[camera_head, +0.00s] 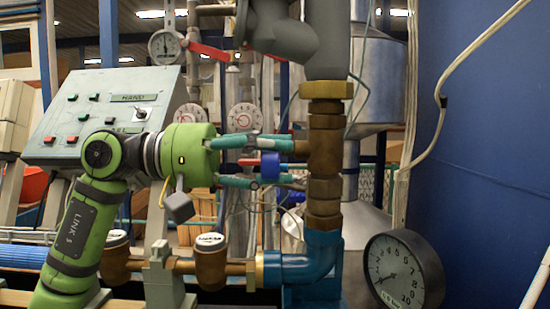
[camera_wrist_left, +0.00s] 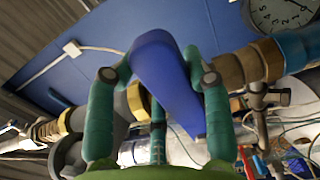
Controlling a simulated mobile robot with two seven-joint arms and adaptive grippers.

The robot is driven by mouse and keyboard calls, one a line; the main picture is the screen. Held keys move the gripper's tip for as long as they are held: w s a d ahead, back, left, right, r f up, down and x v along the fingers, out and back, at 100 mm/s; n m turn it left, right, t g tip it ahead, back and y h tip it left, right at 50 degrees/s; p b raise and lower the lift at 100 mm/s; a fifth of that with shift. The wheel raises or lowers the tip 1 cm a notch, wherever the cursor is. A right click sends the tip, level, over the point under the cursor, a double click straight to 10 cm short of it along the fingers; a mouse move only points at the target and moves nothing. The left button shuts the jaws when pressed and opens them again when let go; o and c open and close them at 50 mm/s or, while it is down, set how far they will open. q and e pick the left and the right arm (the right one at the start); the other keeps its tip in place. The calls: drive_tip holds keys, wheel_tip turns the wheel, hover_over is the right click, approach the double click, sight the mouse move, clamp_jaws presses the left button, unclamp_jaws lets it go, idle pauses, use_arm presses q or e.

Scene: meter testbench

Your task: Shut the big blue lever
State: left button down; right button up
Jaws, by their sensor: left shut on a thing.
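The big blue lever (camera_head: 269,165) shows in the head view as a small blue piece between the fingers of my left gripper (camera_head: 292,163), in front of the brass pipe. In the left wrist view the blue lever (camera_wrist_left: 165,80) is large and central. The teal fingers of my left gripper (camera_wrist_left: 157,82) stand on both sides of it and are shut on it. The lever's far end lies near the brass fittings. The part of the lever behind the fingers is hidden in the head view. My right gripper is in neither view.
A vertical brass and grey pipe (camera_head: 325,150) stands just right of the gripper. A pressure gauge (camera_head: 402,270) is at the lower right. A green control panel (camera_head: 105,115) stands behind my left arm. A red lever (camera_head: 208,50) sits above. A blue wall (camera_head: 480,160) closes the right side.

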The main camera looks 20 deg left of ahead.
use_arm(q)
drive_tip(key=shift+f, duration=0.15)
drive_tip(key=c, duration=0.8)
unclamp_jaws()
drive_tip(key=shift+o, duration=1.2)
drive_tip(key=shift+s, duration=0.15)
drive_tip(key=shift+a, duration=0.15)
drive_tip(key=shift+a, duration=0.4)
drive_tip(key=v, duration=1.1)
drive_tip(key=shift+s, duration=0.2)
